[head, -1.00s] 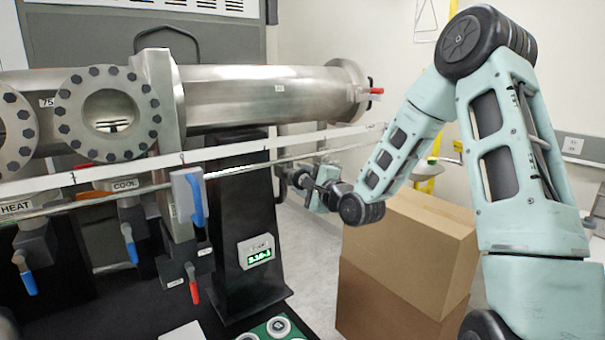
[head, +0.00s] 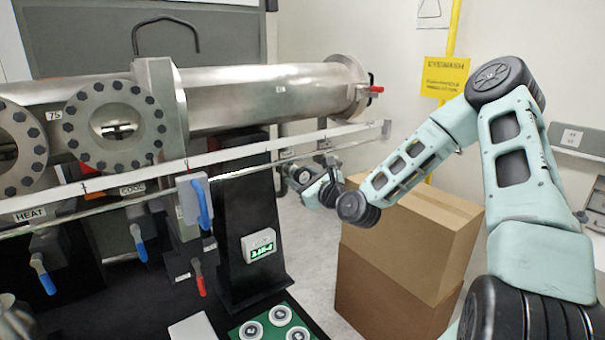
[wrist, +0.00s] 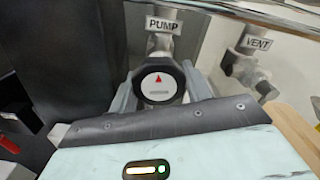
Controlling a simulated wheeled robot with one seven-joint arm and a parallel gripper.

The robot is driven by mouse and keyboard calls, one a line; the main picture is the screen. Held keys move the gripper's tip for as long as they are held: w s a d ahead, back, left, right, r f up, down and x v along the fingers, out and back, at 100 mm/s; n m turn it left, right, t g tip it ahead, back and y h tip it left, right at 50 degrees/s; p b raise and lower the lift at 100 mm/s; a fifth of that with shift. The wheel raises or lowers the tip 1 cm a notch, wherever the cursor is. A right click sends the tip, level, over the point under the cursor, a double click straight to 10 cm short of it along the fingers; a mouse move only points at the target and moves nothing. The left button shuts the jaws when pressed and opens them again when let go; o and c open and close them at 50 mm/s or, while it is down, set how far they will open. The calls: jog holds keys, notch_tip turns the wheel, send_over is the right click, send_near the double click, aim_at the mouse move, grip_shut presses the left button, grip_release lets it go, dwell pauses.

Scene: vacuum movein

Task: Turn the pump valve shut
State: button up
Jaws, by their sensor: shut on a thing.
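The pump valve shows in the wrist view as a round black knob (wrist: 159,82) with a white face and a red arrow that points up, toward the PUMP label (wrist: 163,24). My gripper (wrist: 160,95) has its two grey fingers on the left and right sides of this knob and is shut on it. In the head view my gripper (head: 300,176) is beyond the rail, to the right of the black pedestal. The knob cannot be made out there, as my wrist and the rail cover that spot.
A second valve with a VENT label (wrist: 257,43) sits right of the pump valve. A metal rail (head: 285,142) runs in front of the steel chamber (head: 255,95). Stacked cardboard boxes (head: 405,245) stand below my arm. Blue and red handles (head: 199,278) hang at left.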

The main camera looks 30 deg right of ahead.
jog(key=shift+f+m+p, duration=0.1)
jog(key=shift+m+p, duration=0.2)
jog(key=shift+m, duration=0.7)
jog(key=o, duration=1)
jog(key=shift+c, duration=0.2)
jog(key=shift+s, duration=0.1)
